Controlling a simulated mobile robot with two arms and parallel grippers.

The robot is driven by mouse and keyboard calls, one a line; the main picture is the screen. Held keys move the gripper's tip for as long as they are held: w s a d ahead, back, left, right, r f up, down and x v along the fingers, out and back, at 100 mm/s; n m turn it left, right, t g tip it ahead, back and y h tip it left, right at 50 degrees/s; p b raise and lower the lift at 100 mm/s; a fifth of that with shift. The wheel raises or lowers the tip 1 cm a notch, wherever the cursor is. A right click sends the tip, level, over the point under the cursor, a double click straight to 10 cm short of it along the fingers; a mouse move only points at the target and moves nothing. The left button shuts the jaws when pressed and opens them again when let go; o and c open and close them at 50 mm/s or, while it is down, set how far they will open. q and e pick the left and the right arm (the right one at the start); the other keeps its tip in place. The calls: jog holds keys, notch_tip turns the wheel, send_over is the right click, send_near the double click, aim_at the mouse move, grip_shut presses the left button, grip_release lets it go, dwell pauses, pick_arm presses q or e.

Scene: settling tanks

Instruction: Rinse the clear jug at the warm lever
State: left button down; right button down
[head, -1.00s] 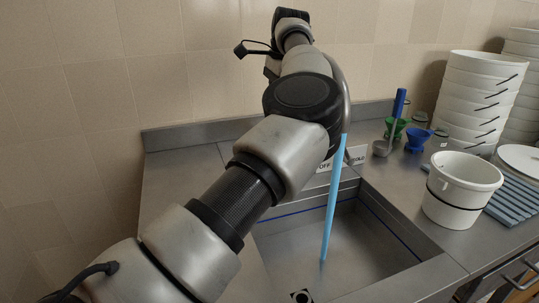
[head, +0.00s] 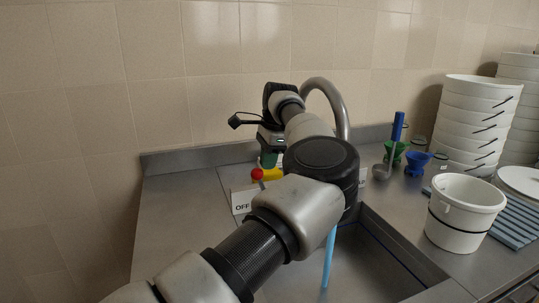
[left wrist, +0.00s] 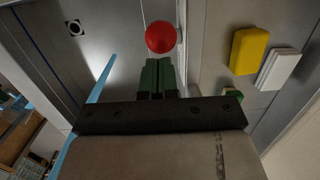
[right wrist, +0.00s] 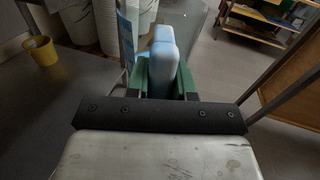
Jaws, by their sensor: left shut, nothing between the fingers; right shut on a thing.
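A lever's red ball knob (head: 257,174) stands behind the sink, beside a plate (head: 241,208) reading OFF; the rest of that plate is hidden by my arm. My left gripper (head: 270,158) is shut and empty beside the knob. In the left wrist view, its green fingers (left wrist: 158,65) point at the red knob (left wrist: 161,37), very near it; contact is unclear. A blue water stream (head: 329,258) runs into the sink. In the right wrist view, my right gripper (right wrist: 162,80) is shut on a pale blue handle (right wrist: 162,48), apparently the clear jug's; its body is barely distinguishable.
The sink (head: 385,245) lies under the curved spout (head: 340,100). A white bucket (head: 462,215), a ladle (head: 397,130), green and blue funnels and stacked white tubs (head: 478,125) stand to the right. A yellow sponge (left wrist: 250,50) lies near the knob.

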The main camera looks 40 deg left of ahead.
aim_at(257, 169)
pick_arm(q)
jog(key=shift+s+a+f+b, duration=0.2)
jog(key=shift+s+b, duration=0.15)
jog(key=shift+b, duration=0.2)
pick_arm(e)
jog(key=shift+f, duration=0.55)
pick_arm(q)
jog(key=shift+s+a+f+t+h+b, duration=0.1)
jog(key=shift+s+a+t+h+b, duration=0.15)
jog(key=shift+s+t+b, duration=0.2)
jog(key=shift+s+a+t+h+b, duration=0.1)
jog(key=shift+s+t+h+b, duration=0.15)
jog(key=shift+s+t+b, duration=0.15)
pick_arm(e)
jog(key=shift+f, duration=0.75)
pick_arm(q)
jog(key=shift+s+a+t, duration=0.15)
jog(key=shift+s+t, duration=0.05)
jog(key=shift+t, duration=0.15)
pick_arm(e)
jog(key=shift+f, duration=0.15)
pick_arm(q)
jog(key=shift+r, duration=0.2)
